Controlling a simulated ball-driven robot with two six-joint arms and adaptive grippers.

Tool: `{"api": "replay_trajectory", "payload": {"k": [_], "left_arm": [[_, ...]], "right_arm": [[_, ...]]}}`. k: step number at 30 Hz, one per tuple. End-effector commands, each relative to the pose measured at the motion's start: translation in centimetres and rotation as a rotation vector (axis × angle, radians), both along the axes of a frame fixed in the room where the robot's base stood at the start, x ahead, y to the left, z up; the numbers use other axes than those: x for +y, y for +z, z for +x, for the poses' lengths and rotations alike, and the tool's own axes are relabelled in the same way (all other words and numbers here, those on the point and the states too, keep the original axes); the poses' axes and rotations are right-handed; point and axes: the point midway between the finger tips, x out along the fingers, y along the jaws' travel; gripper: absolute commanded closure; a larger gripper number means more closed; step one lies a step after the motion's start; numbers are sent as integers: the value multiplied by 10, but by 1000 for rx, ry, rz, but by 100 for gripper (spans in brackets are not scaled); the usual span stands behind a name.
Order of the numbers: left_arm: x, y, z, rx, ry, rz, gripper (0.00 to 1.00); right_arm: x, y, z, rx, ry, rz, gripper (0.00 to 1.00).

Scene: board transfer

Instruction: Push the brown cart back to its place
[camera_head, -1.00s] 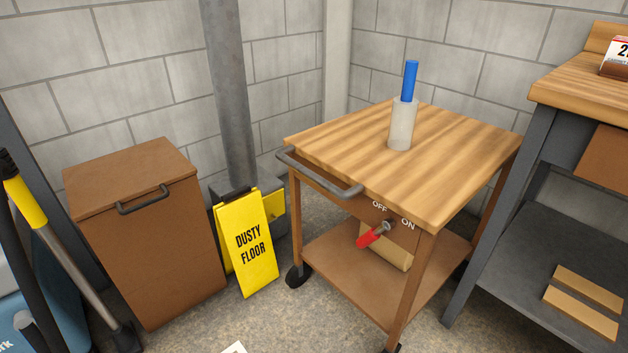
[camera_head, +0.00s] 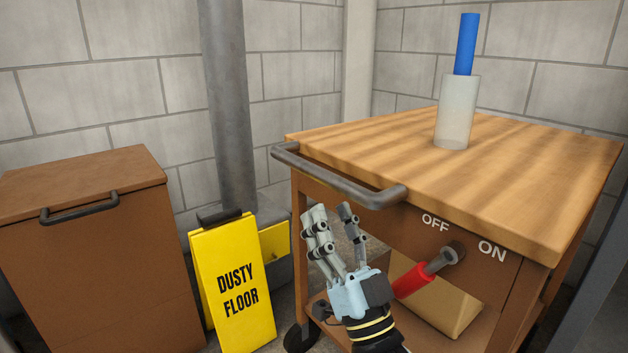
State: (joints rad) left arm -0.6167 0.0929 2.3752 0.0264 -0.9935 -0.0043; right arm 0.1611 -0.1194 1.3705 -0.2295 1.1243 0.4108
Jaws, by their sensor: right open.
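The brown cart (camera_head: 520,225) with a striped wooden top stands in the corner, to the right of centre. Its grey bar handle (camera_head: 335,178) runs along the near left edge of the top. A red-gripped switch lever (camera_head: 425,273) sits on its front panel under OFF and ON labels. My right gripper (camera_head: 332,222) is in front of the cart, just below the handle in the picture. Its fingers point up, open and empty; I cannot tell whether they touch the handle. My left gripper is not in view.
A white cylinder holding a blue rod (camera_head: 465,45) stands on the cart top. A yellow "DUSTY FLOOR" sign (camera_head: 232,285) stands left of the cart. A brown bin (camera_head: 95,250) is further left. A grey pipe (camera_head: 228,100) and block walls are behind.

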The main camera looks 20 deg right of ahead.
Motion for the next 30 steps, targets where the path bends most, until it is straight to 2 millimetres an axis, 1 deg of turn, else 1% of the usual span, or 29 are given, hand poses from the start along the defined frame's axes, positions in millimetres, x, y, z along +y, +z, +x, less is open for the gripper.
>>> {"api": "replay_trajectory", "payload": {"k": [1, 6, 12, 16, 24, 30], "left_arm": [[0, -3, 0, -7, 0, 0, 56], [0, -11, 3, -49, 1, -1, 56], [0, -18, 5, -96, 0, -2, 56], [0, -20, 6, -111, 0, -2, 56], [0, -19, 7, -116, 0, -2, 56], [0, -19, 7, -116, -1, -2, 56]], "right_arm": [[1, 8, 7, -4, 0, 1, 56], [5, 30, 32, -2, -1, 0, 56], [8, 49, 52, 2, 0, -1, 56], [9, 55, 58, 3, -1, -1, 56], [9, 56, 59, 3, -1, -1, 56], [9, 56, 58, 3, -1, -1, 82]]}}
